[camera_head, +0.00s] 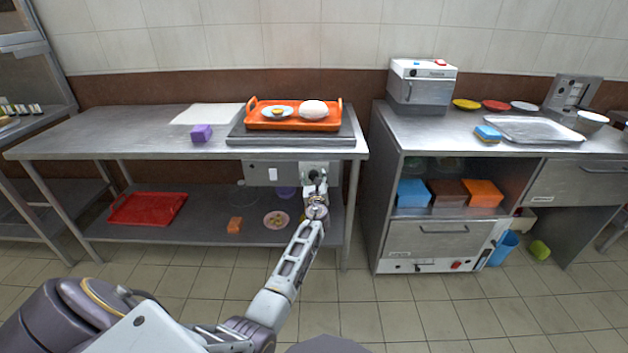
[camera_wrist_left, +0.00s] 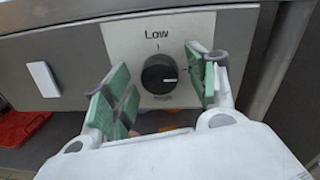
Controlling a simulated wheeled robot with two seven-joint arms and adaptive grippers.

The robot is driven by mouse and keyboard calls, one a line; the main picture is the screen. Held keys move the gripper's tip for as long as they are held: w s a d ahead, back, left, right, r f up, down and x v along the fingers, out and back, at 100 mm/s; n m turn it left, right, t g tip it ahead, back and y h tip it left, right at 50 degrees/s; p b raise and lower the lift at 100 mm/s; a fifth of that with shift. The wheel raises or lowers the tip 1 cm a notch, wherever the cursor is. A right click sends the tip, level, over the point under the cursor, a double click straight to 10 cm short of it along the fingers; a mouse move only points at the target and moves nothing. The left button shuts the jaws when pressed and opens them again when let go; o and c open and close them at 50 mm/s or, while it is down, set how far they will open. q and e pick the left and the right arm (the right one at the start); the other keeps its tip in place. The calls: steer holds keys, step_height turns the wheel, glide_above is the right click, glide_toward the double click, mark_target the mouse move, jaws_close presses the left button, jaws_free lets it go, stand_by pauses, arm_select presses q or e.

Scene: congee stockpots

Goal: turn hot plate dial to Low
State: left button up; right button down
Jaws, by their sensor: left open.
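The hot plate dial (camera_wrist_left: 159,74) is a round black knob on a pale plate marked "Low" above it, with a small tick under the word. Its white pointer line points to the right, not up at Low. A lower label is partly hidden by the knob and too small to read. My left gripper (camera_wrist_left: 160,88) is open, with green-padded fingers on either side of the dial and visible gaps to it. In the head view my left gripper (camera_head: 314,180) is at the panel under the table edge and hides the dial. My right gripper is not in view.
A white switch (camera_wrist_left: 43,79) sits left of the dial on the metal panel. Above is the dark hot plate slab (camera_head: 235,140) with an orange tray (camera_head: 335,123). A lower shelf (camera_head: 205,225) holds a red tray (camera_head: 148,208). A steel cabinet (camera_head: 432,236) stands to the right.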

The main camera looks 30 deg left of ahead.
arm_select(q)
steer(key=c, duration=1)
steer(key=shift+c, duration=0.2)
